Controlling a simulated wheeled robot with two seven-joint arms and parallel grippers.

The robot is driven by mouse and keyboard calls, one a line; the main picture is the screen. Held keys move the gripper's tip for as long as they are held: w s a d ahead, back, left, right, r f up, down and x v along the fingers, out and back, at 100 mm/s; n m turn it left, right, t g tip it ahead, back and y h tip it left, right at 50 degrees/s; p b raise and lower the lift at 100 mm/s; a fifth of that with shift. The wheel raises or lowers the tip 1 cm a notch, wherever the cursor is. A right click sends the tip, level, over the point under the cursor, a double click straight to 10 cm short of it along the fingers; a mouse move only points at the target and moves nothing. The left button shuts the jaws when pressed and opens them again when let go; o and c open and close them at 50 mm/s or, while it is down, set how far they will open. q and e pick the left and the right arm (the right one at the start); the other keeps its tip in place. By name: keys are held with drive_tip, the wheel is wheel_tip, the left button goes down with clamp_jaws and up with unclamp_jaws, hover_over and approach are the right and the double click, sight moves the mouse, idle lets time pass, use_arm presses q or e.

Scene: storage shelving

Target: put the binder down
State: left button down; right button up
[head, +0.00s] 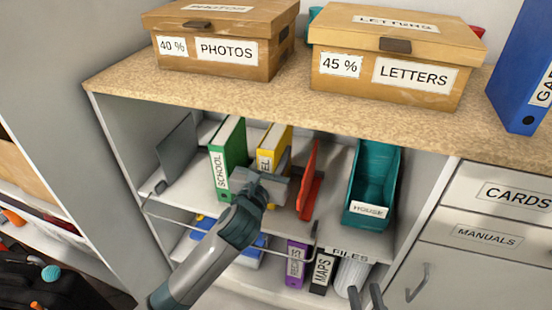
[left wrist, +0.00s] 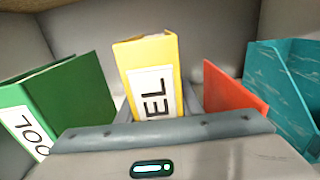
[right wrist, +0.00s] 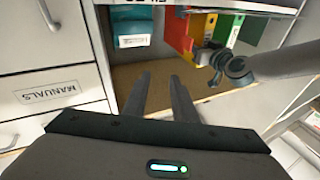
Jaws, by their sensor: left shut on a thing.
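A yellow binder (head: 272,141), its label ending in "EL", is upright on the upper shelf (head: 332,195) of the open cabinet. It also stands in the middle of the left wrist view (left wrist: 150,80). My left gripper (head: 270,178) is at its front, shut on it. The gripper hides the binder's lower part, so I cannot tell whether its base touches the shelf. My right gripper (head: 366,298) is low in front of the cabinet. In the right wrist view its two fingers (right wrist: 160,98) are apart with nothing between them.
A green SCHOOL binder (head: 228,157) stands left of the yellow one. A red bookend (head: 309,180) and a teal HOUSE holder (head: 374,185) are to the right. A grey bookend (head: 177,153) is far left. PHOTOS (head: 220,45) and LETTERS (head: 395,55) boxes are on top.

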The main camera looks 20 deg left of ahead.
use_arm(q)
drive_tip(key=shift+f, duration=0.45)
use_arm(e)
drive_tip(key=shift+s+r+t, duration=0.3)
drive_tip(key=shift+r+t, duration=0.2)
drive_tip(key=shift+r, duration=0.25)
use_arm(q)
drive_tip(key=shift+f, duration=0.1)
drive_tip(key=c, duration=1.3)
unclamp_jaws()
drive_tip(key=shift+f, duration=0.1)
drive_tip(key=shift+o, duration=0.2)
drive_tip(key=s+p, duration=0.1)
drive_tip(key=s, duration=1.1)
drive_tip(key=shift+a+p, duration=0.2)
drive_tip(key=shift+p, duration=0.15)
use_arm(e)
wheel_tip(320, 180, down, 7)
drive_tip(key=w+g+h, duration=0.1)
drive_tip(key=g, duration=0.3)
drive_tip(key=shift+w+d+r, duration=0.2)
drive_tip(key=shift+d, duration=0.2)
